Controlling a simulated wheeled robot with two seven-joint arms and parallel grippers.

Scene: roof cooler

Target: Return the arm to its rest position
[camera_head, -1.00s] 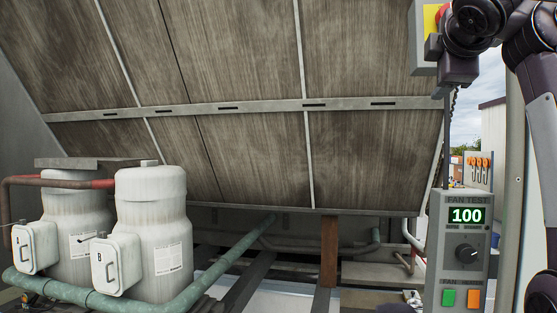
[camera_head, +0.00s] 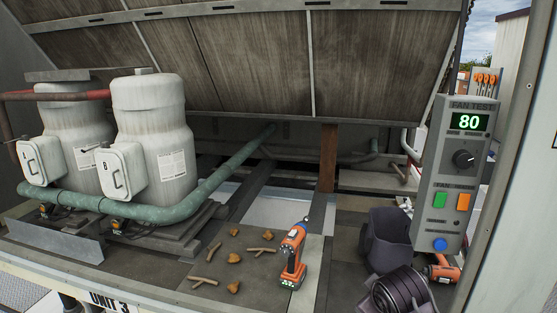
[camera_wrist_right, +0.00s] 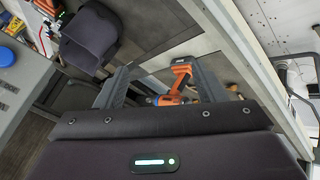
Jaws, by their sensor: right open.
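My right arm (camera_head: 400,290) shows only as a dark joint at the bottom right of the head view; its gripper is out of that view. In the right wrist view my right gripper (camera_wrist_right: 162,88) has its two fingers apart. An orange drill (camera_wrist_right: 181,75) appears beyond the gap between them, with nothing visibly gripped. My left gripper is in neither view.
The fan test panel (camera_head: 461,175) reads 80, right of a dark open bin (camera_head: 385,240). Twigs and brown lumps (camera_head: 234,258) litter the deck left of the drill. Two white tanks (camera_head: 155,140) and a green pipe (camera_head: 225,175) stand left.

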